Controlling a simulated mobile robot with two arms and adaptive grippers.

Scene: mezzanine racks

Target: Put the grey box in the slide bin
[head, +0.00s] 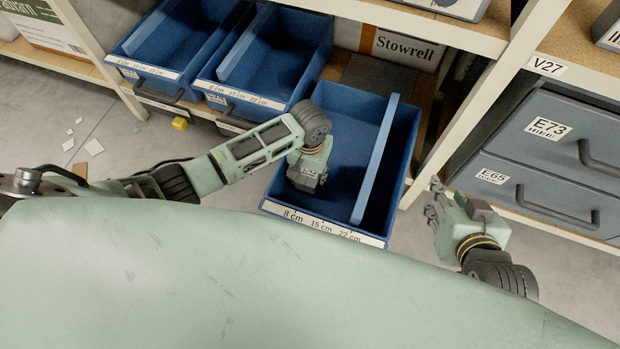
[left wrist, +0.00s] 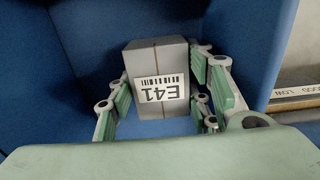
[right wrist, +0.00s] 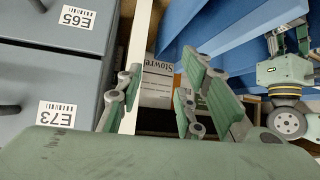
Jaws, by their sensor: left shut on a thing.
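The slide bin (head: 340,110) is a blue open bin, pulled out from the rack in the head view. A lighter blue divider (head: 375,160) runs along its right side. My left gripper (head: 305,180) reaches down into the wider compartment left of the divider. In the left wrist view it (left wrist: 162,95) is shut on the grey box (left wrist: 157,58), which has a white E41 label, with blue bin walls around it. The box is hidden in the head view. I cannot tell if it touches the bin floor. My right gripper (right wrist: 160,95) is open and empty, right of the bin.
Two more blue bins (head: 265,55) (head: 175,45) sit on the shelf to the left. Grey drawers marked E73 (head: 560,130) and E65 (head: 530,190) stand at the right, behind a pale rack post (head: 490,95). A small yellow object (head: 179,123) is at the left bins' front.

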